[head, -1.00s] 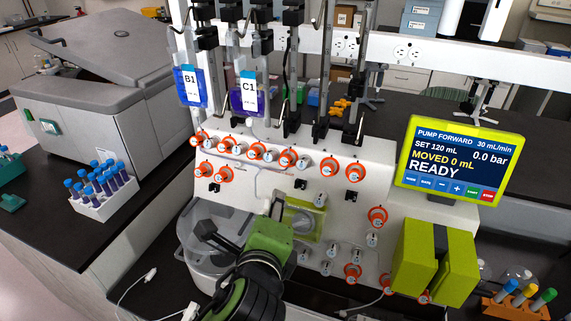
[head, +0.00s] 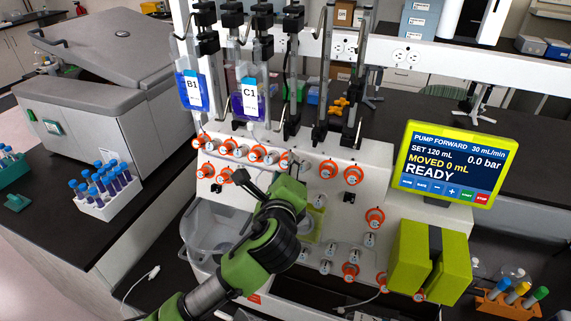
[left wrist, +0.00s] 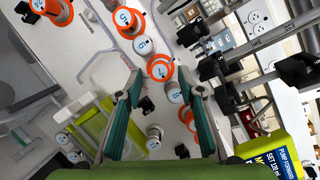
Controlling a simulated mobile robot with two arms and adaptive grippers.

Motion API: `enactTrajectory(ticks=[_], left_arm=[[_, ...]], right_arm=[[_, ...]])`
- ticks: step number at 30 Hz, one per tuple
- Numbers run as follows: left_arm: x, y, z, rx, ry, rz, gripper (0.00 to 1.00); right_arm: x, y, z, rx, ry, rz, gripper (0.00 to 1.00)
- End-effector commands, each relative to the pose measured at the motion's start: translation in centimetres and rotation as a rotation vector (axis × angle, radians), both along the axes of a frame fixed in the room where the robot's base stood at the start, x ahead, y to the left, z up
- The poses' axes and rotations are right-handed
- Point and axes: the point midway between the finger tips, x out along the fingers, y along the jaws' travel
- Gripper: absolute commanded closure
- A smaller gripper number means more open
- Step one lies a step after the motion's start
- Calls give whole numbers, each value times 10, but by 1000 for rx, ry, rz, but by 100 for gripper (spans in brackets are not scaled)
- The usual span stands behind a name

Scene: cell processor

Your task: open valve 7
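The valve panel (head: 345,210) carries several numbered round knobs, many with orange rings; I cannot read for certain which is valve 7. My left gripper (head: 268,178) is raised just in front of the panel, below the upper row of valves. In the left wrist view, its two fingers (left wrist: 162,84) are spread apart and hold nothing. An orange-ringed valve (left wrist: 160,68) lies just beyond and between the fingertips. A plain white knob (left wrist: 174,92) shows between the fingers, nearer the right one. I cannot tell if either is touched. My right gripper is not in view.
Bags B1 (head: 192,90) and C1 (head: 250,98) hang above the panel. A yellow-framed screen (head: 455,165) reads READY. A yellow-green block (head: 430,262) stands out at the lower right. A round clear bowl (head: 205,230) sits left of the panel, near my left arm.

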Motion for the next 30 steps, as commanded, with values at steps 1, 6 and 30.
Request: enactTrajectory(ticks=[1, 6, 30], left_arm=[[5, 0, 1, 1, -1, 1, 65], [12, 0, -2, -1, 0, 0, 65], [12, -1, -1, -39, 14, 17, 100]], right_arm=[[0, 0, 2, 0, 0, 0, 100], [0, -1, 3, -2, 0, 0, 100], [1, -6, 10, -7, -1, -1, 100]])
